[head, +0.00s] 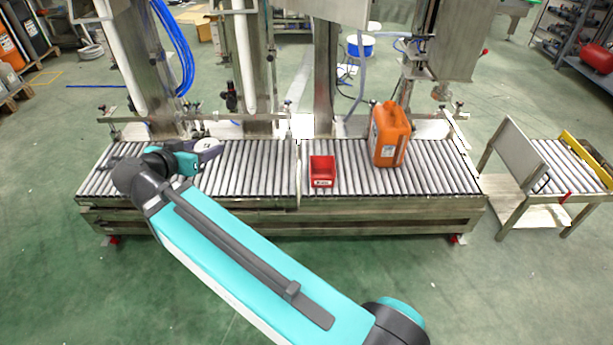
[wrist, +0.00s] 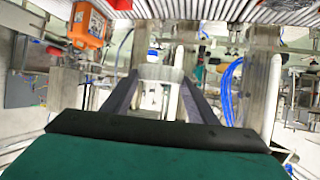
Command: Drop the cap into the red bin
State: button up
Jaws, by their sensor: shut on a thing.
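My gripper (head: 207,147) is over the left part of the roller conveyor in the head view. It is shut on a white round cap (head: 203,145). In the wrist view the cap (wrist: 160,73) sits between the two dark fingertips. The red bin (head: 322,171) stands on the rollers near the middle of the conveyor, to the right of my gripper and apart from it. It looks empty from here. A bit of the bin (wrist: 119,4) shows at the top edge of the wrist view.
An orange jug (head: 390,134) stands on the conveyor (head: 240,180) right of the bin; it also shows in the wrist view (wrist: 88,25). Metal posts (head: 255,60) rise along the conveyor's back edge. The rollers between my gripper and the bin look clear.

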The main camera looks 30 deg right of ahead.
aim_at(322, 172)
jog(key=u, duration=0.6)
jog(key=i, duration=1.1)
